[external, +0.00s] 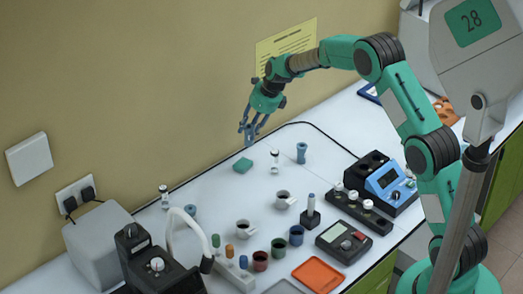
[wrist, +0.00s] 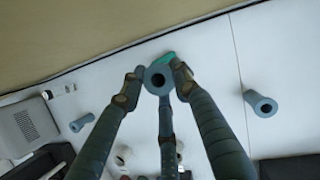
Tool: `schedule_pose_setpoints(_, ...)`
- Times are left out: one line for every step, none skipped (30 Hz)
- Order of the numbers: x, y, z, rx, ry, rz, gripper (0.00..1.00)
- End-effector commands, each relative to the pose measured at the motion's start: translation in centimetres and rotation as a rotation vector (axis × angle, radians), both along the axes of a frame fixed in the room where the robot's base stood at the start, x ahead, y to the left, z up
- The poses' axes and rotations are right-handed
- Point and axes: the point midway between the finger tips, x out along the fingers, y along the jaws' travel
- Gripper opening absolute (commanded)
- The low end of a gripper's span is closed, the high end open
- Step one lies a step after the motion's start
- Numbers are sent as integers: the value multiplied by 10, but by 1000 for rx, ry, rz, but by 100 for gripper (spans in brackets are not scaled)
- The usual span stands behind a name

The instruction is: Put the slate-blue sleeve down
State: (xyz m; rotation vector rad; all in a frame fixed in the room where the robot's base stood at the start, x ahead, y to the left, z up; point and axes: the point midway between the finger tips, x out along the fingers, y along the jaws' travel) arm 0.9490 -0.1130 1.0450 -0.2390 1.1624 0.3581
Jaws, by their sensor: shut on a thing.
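My gripper (external: 250,128) is above the white worktop near the wall, its fingers pointing down. It is shut on a slate-blue sleeve (wrist: 158,79), a short tube whose round open end with a dark hole shows between the fingertips in the wrist view. In the external view the held sleeve (external: 249,140) is mostly hidden by the fingers and appears clear of the worktop. Two similar sleeves are on the worktop: one upright to the right (external: 301,153), also in the wrist view (wrist: 261,104), and one to the left (external: 190,211), also in the wrist view (wrist: 82,122).
A teal block (external: 243,165) lies below my gripper, partly hidden behind the held sleeve in the wrist view (wrist: 169,57). A small vial (external: 275,160) stands beside the right sleeve. White cups (external: 284,200), coloured pots and instruments fill the front. Worktop between the block and left sleeve is clear.

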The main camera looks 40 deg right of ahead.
Motion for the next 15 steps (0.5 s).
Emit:
schedule_pose_setpoints(-5,22,4,0,0,13,7)
schedule_pose_setpoints(-8,33,4,0,1,17,7)
schedule_pose_setpoints(-12,50,5,0,1,25,7)
schedule_pose_setpoints(-16,61,4,-1,1,30,7)
schedule_pose_setpoints(-19,73,5,-1,0,36,7)
schedule_pose_setpoints(-25,89,5,-1,1,43,7)
schedule_pose_setpoints(-29,101,5,-1,1,48,7)
schedule_pose_setpoints(-33,112,5,-1,-1,53,7)
schedule_pose_setpoints(-40,127,5,-2,0,61,7)
schedule_pose_setpoints(-44,137,5,-2,0,66,7)
schedule_pose_setpoints(-49,147,5,-2,0,71,7)
schedule_pose_setpoints(-55,160,5,-3,0,77,7)
schedule_pose_setpoints(-59,168,4,-2,0,80,6)
schedule_pose_setpoints(-63,177,4,-3,-1,85,6)
schedule_pose_setpoints(-68,186,4,-4,-1,90,6)
